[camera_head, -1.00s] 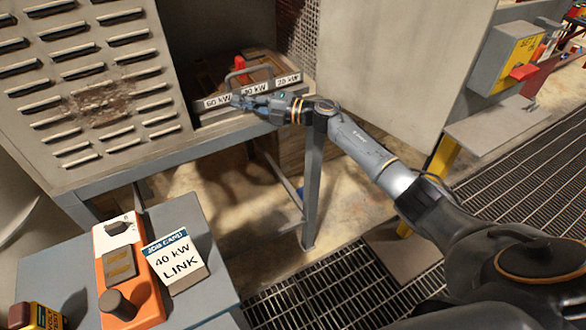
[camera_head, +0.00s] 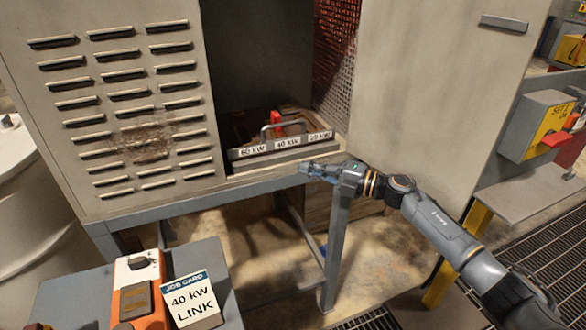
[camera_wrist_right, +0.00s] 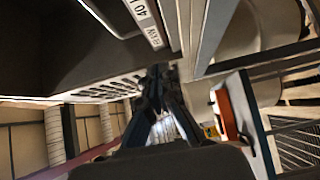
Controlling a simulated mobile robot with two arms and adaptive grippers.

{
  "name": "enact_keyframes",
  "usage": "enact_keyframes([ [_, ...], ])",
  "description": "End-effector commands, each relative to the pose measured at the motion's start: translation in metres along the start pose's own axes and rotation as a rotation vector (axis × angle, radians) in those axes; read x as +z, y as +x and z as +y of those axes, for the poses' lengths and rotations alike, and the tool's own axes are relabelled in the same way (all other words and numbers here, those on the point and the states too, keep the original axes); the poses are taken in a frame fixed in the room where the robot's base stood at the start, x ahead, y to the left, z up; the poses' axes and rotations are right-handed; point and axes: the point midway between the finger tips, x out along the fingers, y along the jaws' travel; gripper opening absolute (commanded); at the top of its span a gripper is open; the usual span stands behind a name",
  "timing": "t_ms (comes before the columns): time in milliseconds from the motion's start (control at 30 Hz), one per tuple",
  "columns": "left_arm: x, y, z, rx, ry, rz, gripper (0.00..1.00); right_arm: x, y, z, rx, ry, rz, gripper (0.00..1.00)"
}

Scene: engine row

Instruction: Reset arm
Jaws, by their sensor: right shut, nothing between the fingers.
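My right gripper (camera_head: 312,168) is shut and empty, just in front of the cabinet's lower front edge, at the right end of the labelled tray. In the right wrist view its fingers (camera_wrist_right: 157,85) come together with nothing between them. The tray (camera_head: 282,146) sits inside the open cabinet (camera_head: 262,60), with a grey handle and labels reading 60 kW, 40 kW and 20 kW. A label also shows at the top of the right wrist view (camera_wrist_right: 150,30). My left gripper is not in view.
A red part (camera_head: 276,124) stands behind the tray's handle. A job card (camera_head: 192,300) reading 40 kW LINK and an orange device (camera_head: 140,295) stand on a grey stand at the lower left. The cabinet door (camera_head: 425,90) hangs open at right. A yellow box (camera_head: 545,122) is beyond it.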

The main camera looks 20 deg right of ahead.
Motion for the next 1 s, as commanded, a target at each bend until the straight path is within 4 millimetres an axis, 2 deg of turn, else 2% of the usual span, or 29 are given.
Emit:
enact_keyframes([
  [100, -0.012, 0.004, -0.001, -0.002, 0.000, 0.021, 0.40, 0.000, -0.012, -0.001, -0.001, 0.000, 0.000, 0.00],
  [333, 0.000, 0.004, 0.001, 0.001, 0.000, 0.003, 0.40, 0.000, -0.017, -0.004, 0.001, 0.012, -0.006, 0.00],
  [367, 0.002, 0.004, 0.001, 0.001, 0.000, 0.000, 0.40, 0.001, -0.017, -0.009, 0.003, 0.027, -0.015, 0.00],
  [467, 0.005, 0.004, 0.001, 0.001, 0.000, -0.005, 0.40, 0.009, -0.019, -0.043, 0.014, 0.131, -0.085, 0.00],
  [567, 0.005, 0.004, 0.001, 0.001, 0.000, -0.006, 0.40, 0.019, -0.027, -0.103, 0.021, 0.302, -0.213, 0.00],
  [600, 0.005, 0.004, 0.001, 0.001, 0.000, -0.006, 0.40, 0.021, -0.033, -0.133, 0.018, 0.378, -0.274, 0.00],
  [733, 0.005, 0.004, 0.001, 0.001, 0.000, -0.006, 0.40, 0.017, -0.061, -0.229, -0.013, 0.605, -0.470, 0.00],
  [800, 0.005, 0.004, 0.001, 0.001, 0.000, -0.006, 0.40, 0.006, -0.079, -0.279, -0.041, 0.712, -0.568, 0.00],
  [867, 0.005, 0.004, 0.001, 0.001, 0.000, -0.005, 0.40, -0.007, -0.095, -0.320, -0.069, 0.798, -0.649, 0.00],
  [900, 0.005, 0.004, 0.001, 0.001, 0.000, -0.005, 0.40, -0.018, -0.107, -0.346, -0.091, 0.852, -0.703, 0.00],
  [1000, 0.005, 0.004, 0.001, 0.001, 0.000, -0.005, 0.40, -0.051, -0.139, -0.409, -0.153, 0.980, -0.832, 0.00],
])
